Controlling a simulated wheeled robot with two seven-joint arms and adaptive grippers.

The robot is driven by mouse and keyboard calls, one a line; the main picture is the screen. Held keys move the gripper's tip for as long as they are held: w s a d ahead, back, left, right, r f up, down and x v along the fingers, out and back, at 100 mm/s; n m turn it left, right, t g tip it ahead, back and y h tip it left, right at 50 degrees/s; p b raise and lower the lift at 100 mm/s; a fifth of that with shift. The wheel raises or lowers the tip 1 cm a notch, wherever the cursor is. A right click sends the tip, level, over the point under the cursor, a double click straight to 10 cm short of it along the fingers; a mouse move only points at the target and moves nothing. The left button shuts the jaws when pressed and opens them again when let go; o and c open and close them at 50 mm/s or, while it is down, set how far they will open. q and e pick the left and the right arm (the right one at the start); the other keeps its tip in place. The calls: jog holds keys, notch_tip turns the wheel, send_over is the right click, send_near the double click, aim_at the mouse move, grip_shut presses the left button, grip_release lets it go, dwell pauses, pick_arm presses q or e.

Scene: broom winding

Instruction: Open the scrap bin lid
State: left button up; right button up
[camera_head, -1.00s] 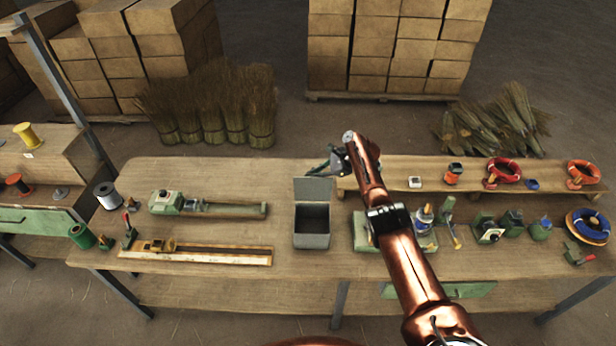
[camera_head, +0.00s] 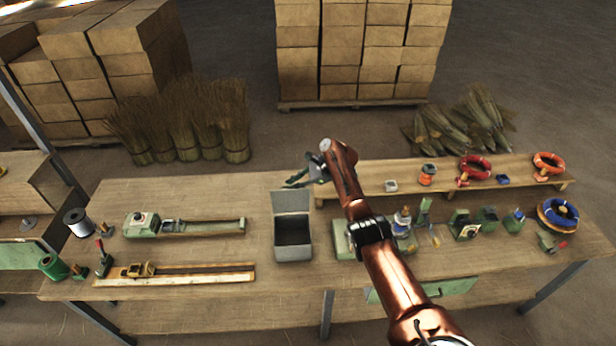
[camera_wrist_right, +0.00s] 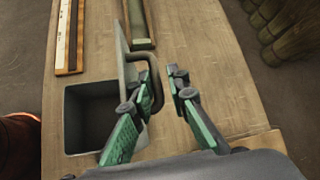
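The scrap bin (camera_head: 293,252) is a grey metal box on the workbench, and its dark inside shows. Its lid (camera_head: 290,203) stands up at the back edge, raised off the opening. In the right wrist view the bin (camera_wrist_right: 68,118) is at the left, with the lid (camera_wrist_right: 126,50) seen nearly edge-on and a loop handle (camera_wrist_right: 150,68) on it. My right gripper (camera_head: 302,180) is just behind the lid's top. In the wrist view its fingers (camera_wrist_right: 164,78) are apart; the left finger overlaps the handle, and contact is unclear. My left gripper is not in view.
A raised wooden shelf (camera_head: 400,182) with small items runs right of the bin. A green device (camera_head: 142,224) and a wooden rail (camera_head: 200,276) lie to its left. Several small tools stand on the right. Broom bundles (camera_head: 180,125) stand behind the bench.

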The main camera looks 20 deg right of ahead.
jog(key=v, duration=1)
jog(key=shift+d, duration=0.15)
jog(key=shift+s+r, duration=0.1)
jog(key=shift+r, duration=0.05)
jog(key=shift+c, duration=0.4)
